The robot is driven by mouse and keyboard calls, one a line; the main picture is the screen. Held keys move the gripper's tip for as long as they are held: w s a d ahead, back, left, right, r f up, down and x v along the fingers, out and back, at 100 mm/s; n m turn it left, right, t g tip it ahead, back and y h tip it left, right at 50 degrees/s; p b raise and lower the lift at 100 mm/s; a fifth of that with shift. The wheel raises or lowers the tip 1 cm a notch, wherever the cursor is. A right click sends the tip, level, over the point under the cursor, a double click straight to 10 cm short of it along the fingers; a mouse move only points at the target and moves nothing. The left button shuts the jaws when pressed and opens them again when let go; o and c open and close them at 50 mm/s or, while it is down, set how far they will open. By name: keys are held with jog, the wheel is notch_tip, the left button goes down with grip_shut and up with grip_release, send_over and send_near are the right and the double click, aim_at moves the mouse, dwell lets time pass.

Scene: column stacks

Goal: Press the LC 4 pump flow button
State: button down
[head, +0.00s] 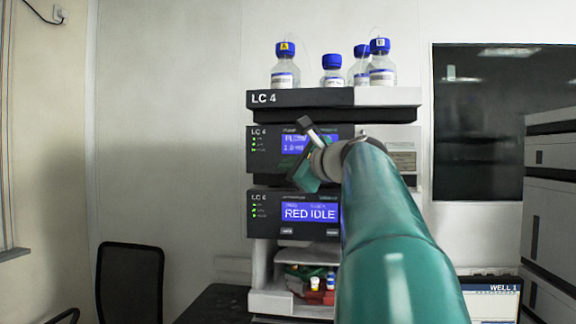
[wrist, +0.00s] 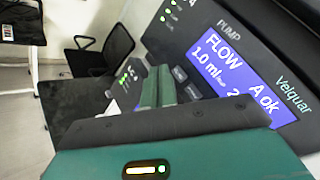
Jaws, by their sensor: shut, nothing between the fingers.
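The LC 4 pump module (head: 265,150) is the upper dark unit in the stack, with a blue display (wrist: 238,75) reading FLOW, 1.0 ml and A ok in the wrist view. Two small dark buttons (wrist: 180,74) sit beside the display; their labels are too small to read. My gripper (wrist: 158,76) is shut and empty, its fingertips near the panel, left of and below the buttons in the wrist view. I cannot tell whether they touch anything. In the head view my gripper's green body (head: 304,172) covers part of the pump front and hides its buttons.
A detector unit (head: 262,222) reading RED IDLE stands below. Several blue-capped bottles (head: 285,72) stand on the top tray (head: 300,97). A black chair (head: 130,275) is at the left, a dark table (head: 215,305) beside it. A WELL 1 screen (head: 490,298) and another stack (head: 550,190) are at the right.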

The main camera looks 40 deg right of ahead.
jog(key=s+a, duration=0.2)
jog(key=a, duration=0.1)
jog(key=shift+s, duration=0.2)
dwell(0.8)
